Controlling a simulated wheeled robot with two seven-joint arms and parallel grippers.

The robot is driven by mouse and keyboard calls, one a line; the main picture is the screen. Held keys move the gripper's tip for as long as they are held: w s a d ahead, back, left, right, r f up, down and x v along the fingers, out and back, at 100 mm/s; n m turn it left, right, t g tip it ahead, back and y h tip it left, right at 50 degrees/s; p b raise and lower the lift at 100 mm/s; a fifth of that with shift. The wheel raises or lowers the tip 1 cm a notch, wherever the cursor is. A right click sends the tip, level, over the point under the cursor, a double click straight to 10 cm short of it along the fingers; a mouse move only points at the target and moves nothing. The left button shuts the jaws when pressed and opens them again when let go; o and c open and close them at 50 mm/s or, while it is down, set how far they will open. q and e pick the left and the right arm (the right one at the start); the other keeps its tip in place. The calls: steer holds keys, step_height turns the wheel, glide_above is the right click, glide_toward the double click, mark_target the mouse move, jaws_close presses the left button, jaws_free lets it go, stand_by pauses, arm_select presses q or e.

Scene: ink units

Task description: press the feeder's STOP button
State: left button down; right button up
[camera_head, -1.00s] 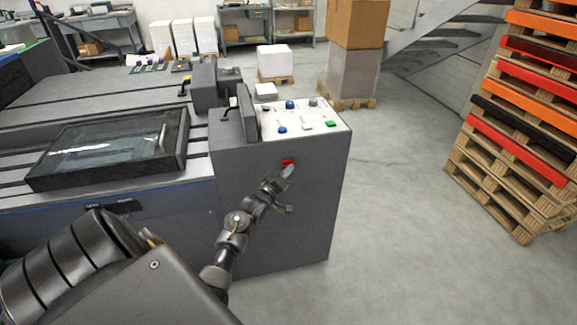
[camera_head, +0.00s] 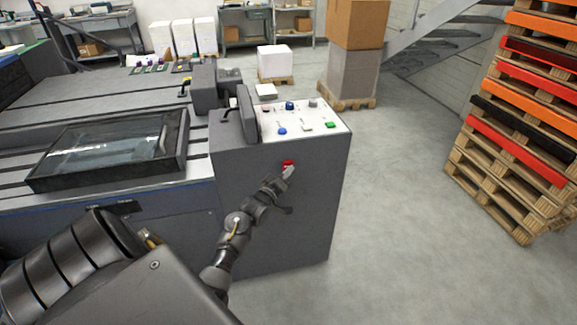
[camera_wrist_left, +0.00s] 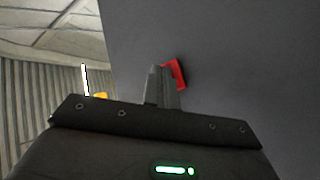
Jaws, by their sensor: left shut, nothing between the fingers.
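The red STOP button (camera_head: 288,162) sits on the front face of the grey feeder cabinet (camera_head: 300,215), below its sloped panel. My left gripper (camera_head: 289,172) is shut and empty, with its fingertips just below and in front of the button in the head view. In the left wrist view the closed fingers (camera_wrist_left: 160,84) stand beside the red button (camera_wrist_left: 175,74) and hide part of its left side. I cannot tell whether the tips touch it. My right gripper is not in view.
The control panel (camera_head: 305,119) on top of the cabinet has blue, green and other buttons. The machine bed with a glass-covered frame (camera_head: 110,147) lies to the left. Stacked pallets (camera_head: 515,140) stand at the right. The floor between is clear.

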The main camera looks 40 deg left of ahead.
arm_select(q)
steer(key=shift+s+d, duration=0.3)
steer(key=shift+d, duration=0.15)
steer(key=shift+p, duration=0.3)
steer(key=s+d+p, duration=0.1)
steer(key=d, duration=0.1)
steer(key=s+d+p, duration=0.2)
steer(key=shift+w, duration=0.1)
stand_by(0.8)
